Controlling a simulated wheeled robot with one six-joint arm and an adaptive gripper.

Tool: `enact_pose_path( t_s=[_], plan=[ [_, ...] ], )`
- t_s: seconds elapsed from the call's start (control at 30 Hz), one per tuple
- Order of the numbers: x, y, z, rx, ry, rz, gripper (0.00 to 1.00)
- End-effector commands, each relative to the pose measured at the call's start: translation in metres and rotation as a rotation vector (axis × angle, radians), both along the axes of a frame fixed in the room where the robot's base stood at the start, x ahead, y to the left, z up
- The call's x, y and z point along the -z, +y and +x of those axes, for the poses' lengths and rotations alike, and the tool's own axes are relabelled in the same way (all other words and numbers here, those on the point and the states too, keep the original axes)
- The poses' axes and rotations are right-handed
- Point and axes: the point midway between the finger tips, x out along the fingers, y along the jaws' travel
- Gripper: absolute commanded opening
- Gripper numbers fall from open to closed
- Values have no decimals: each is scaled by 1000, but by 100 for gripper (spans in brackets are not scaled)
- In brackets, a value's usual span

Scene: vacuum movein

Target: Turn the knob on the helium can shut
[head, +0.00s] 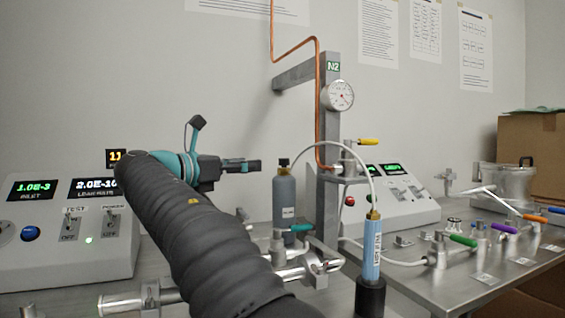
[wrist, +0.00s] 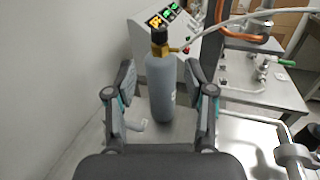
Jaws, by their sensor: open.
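The helium can appears to be the grey-blue cylinder (head: 285,200) standing upright on the bench; its small label is too small to read. A black knob (head: 284,162) sits on its top. In the wrist view the can (wrist: 161,92) stands straight ahead, with the knob (wrist: 159,36) above a brass side fitting (wrist: 178,49). My gripper (head: 257,165) is level with the knob, to its left in the head view and apart from it. In the wrist view my gripper (wrist: 160,75) is open, its fingers either side of the can's outline, with nothing held.
A grey post (head: 330,210) with a gauge (head: 338,96) and copper pipe stands right of the can. Metal piping (head: 305,268) lies in front. A control box (head: 395,200) stands behind.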

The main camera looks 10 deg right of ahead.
Motion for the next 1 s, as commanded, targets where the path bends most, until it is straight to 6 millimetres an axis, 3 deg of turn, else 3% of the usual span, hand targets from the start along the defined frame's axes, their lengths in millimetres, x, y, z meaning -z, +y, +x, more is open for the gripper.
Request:
enact_pose_path(
  t_s=[0.6,1.0],
  plan=[
    [0,-92,53,1,1,0,54],
    [0,-108,63,-1,0,1,54]
  ],
)
